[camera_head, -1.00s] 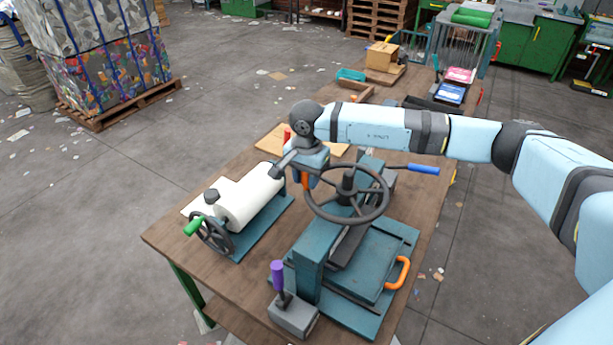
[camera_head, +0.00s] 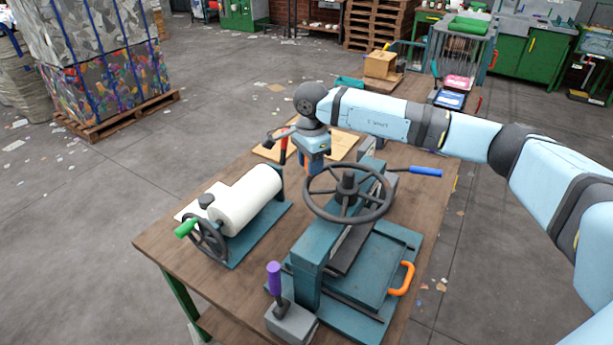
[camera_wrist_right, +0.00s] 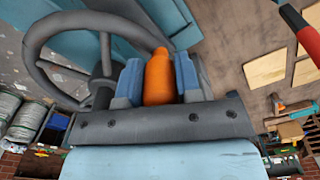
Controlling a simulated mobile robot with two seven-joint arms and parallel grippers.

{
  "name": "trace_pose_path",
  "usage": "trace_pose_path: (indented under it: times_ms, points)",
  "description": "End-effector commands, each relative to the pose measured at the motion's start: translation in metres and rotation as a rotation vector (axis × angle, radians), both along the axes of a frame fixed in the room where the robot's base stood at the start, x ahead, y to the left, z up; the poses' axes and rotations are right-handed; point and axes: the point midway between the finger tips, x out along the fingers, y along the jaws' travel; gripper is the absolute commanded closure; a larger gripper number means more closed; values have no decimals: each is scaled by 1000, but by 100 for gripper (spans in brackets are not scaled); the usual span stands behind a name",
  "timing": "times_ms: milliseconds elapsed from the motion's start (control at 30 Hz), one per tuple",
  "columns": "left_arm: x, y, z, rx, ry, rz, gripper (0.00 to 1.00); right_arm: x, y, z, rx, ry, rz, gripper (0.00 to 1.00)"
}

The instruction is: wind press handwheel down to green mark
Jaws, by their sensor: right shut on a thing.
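The press's dark grey handwheel (camera_head: 384,205) sits level on top of the teal press (camera_head: 308,270) in the head view. My right gripper (camera_head: 314,168) is at the far-left side of its rim, pointing down. In the right wrist view, its two blue fingers are closed on the wheel's orange knob (camera_wrist_right: 158,78), one on each side. The wheel's rim and hub (camera_wrist_right: 104,72) show behind and left of the knob. I cannot make out a green mark in either view. My left gripper is not in view.
A roller device with a white roll (camera_head: 248,198) and green crank knob stands left of the press. A purple-handled lever (camera_head: 274,278) is in front, a blue handle (camera_head: 425,171) to the right. A red handle (camera_head: 284,150) stands close behind my right gripper.

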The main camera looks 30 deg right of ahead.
Motion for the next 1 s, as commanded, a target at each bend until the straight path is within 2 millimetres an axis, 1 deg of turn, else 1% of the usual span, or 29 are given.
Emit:
trace_pose_path:
  times_ms: [33,100,300,500,733,1000]
  points:
    - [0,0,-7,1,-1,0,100,4,-6,-1,-1,-7,-48,100]
    - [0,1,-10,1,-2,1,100,7,-12,0,-1,-7,-109,100]
    - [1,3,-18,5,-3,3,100,12,-26,1,-1,-7,-259,100]
    - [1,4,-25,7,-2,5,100,15,-37,2,-2,-7,-365,100]
    - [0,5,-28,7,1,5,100,16,-43,3,-2,-8,-426,100]
    - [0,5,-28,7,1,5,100,16,-45,4,-3,-9,-441,100]
